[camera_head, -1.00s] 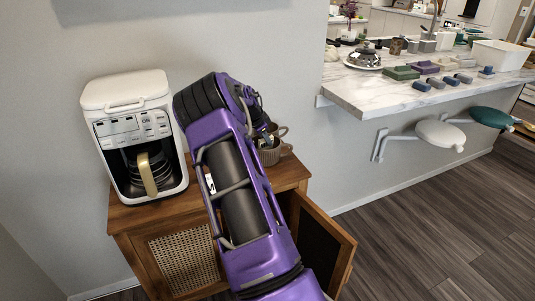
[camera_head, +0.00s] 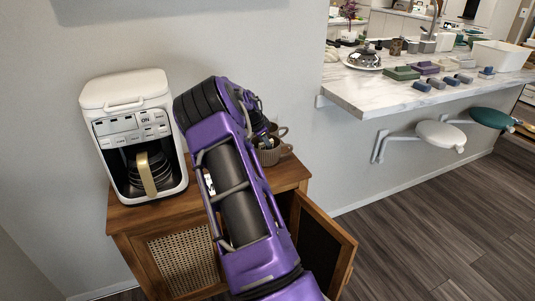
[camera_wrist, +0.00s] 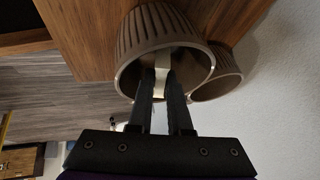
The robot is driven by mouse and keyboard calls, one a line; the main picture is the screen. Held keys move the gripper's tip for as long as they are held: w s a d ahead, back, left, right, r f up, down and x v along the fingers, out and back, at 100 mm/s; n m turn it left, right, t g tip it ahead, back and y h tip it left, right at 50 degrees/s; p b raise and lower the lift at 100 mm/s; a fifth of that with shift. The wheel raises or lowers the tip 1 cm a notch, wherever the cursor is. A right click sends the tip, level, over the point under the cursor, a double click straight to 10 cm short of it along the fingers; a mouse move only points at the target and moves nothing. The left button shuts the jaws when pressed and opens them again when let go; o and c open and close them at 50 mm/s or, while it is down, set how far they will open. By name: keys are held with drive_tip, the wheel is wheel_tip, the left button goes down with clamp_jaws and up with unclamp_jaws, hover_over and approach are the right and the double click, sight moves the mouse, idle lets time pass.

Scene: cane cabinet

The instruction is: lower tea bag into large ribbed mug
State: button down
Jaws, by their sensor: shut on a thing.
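The large ribbed mug (camera_wrist: 160,35) is brown-grey, and its open mouth faces the wrist camera. In the head view a ribbed mug (camera_head: 269,156) stands on the wooden cabinet, partly behind my arm. My gripper (camera_wrist: 162,78) is shut on the pale tea bag (camera_wrist: 163,88), a light strip between the dark fingers. The fingertips and tea bag overlap the mug's mouth in the wrist view; part of the bag appears within the rim. How deep it sits is hard to tell. In the head view my arm hides the tea bag.
A second brown mug (camera_wrist: 217,80) sits close beside the ribbed one, near the wall. A white coffee maker (camera_head: 128,95) stands at the cabinet's left. The cabinet's right door (camera_head: 322,245) hangs open. A marble counter (camera_head: 385,90) with several items is at the right.

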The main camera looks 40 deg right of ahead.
drive_tip(key=shift+f, duration=0.55)
idle(0.4)
drive_tip(key=c, duration=0.8)
unclamp_jaws()
drive_tip(key=shift+o, duration=0.2)
drive_tip(key=p+v, duration=0.1)
drive_tip(key=v, duration=1.6)
drive_tip(key=shift+a+r, duration=0.15)
drive_tip(key=shift+a, duration=0.05)
drive_tip(key=shift+r, duration=0.1)
